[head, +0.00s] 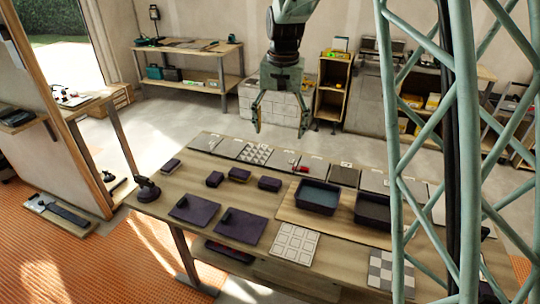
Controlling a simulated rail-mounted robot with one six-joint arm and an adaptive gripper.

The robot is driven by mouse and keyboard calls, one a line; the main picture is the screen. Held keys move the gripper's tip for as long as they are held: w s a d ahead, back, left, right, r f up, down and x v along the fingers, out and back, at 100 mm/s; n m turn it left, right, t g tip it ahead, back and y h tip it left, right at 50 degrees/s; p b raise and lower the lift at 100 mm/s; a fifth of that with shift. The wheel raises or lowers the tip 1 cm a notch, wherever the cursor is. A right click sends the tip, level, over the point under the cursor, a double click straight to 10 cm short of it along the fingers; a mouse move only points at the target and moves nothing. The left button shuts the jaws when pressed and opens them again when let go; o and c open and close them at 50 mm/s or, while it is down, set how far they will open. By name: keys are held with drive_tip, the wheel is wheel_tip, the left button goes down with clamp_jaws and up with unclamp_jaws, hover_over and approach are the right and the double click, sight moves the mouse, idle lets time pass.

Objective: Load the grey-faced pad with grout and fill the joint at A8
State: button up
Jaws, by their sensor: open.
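My gripper (280,130) hangs open and empty above the back edge of the workbench (150,195), fingers pointing down. Several small dark pads lie on the bench: one at the far left (171,165), others nearer the middle (215,179), (239,174), (269,183). Their faces are too small to tell which is grey-faced. A dark tub with blue-grey content (317,197) stands right of the pads, with a second dark tub (373,209) beside it. A white panel with square tiles (295,243) lies at the front. No A8 label is readable.
A checkered panel (388,270) lies at the front right. A row of sample tiles (255,154) lines the back edge. My green lattice column blocks the right side.

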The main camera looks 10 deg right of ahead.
drive_tip(key=w+f+p, duration=0.2)
drive_tip(key=w+f, duration=0.5)
drive_tip(key=f, duration=0.1)
drive_tip(key=m+g+p, duration=0.1)
drive_tip(key=m, duration=0.1)
hover_over(270, 181)
wheel_tip(270, 181, down, 13)
drive_tip(key=shift+w, duration=0.15)
drive_tip(key=shift+f, duration=0.15)
drive_tip(key=shift+f+b, duration=0.4)
drive_tip(key=shift+f, duration=6.4)
drive_tip(key=c, duration=0.8)
drive_tip(key=shift+c, duration=0.7)
